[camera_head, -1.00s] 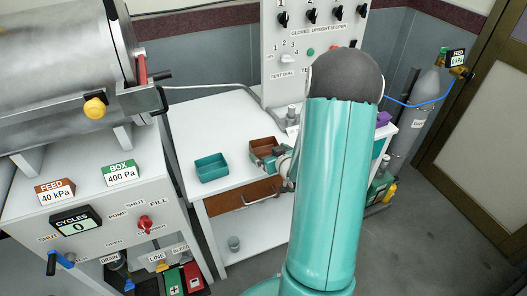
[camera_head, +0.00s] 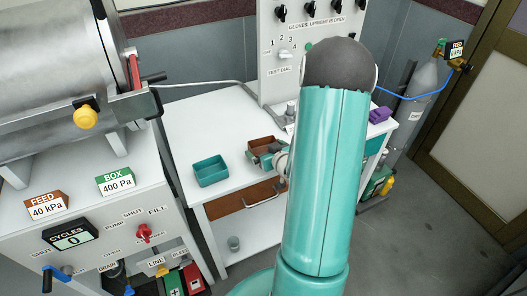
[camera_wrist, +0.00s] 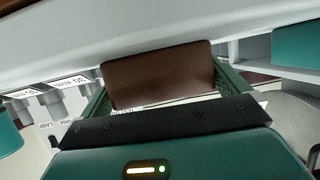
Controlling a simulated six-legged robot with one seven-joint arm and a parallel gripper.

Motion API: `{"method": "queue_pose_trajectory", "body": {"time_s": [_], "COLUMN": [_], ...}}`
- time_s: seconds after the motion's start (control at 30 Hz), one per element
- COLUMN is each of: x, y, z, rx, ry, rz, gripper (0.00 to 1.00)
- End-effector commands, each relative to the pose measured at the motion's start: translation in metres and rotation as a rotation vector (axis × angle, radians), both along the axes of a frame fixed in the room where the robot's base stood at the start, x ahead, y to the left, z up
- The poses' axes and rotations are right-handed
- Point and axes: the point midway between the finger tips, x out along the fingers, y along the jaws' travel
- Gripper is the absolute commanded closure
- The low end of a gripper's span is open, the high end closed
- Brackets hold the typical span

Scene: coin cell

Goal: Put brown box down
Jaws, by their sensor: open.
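The brown box (camera_head: 262,145) is a small open tray on the white table (camera_head: 190,125), to the right of the teal box (camera_head: 211,170). In the wrist view, a brown wall of the box (camera_wrist: 158,74) stands just ahead, between the two green fingers. My gripper (camera_wrist: 165,92) is open around that wall; no clear contact shows. In the head view my gripper (camera_head: 272,158) is at the near side of the brown box, partly hidden by my arm. The underside of the box is hidden.
A panel with knobs (camera_head: 290,70) stands behind the table. A purple item (camera_head: 380,115) lies at the table's right. A drawer with a brown front (camera_head: 245,198) is below the tabletop. The large metal cylinder (camera_head: 55,70) is at the left.

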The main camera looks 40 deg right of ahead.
Motion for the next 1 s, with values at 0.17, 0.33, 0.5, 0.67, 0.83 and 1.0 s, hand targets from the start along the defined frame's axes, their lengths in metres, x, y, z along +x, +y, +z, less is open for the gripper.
{"method": "queue_pose_trajectory", "body": {"time_s": [0.17,0.33,0.5,0.67,0.83,1.0], "x": [-0.002,-0.003,-0.002,-0.001,0.001,0.007], "y": [0.000,0.000,0.000,0.000,0.000,0.001], "z": [0.000,0.000,0.000,0.000,0.003,0.011], "rx": [0.000,0.000,0.000,0.000,0.000,-0.002], "ry": [0.001,0.001,0.001,0.001,0.001,-0.001], "rz": [-0.001,-0.001,-0.001,-0.001,0.000,0.001], "gripper": [0.00,0.28,0.36,0.36,0.36,0.36]}}
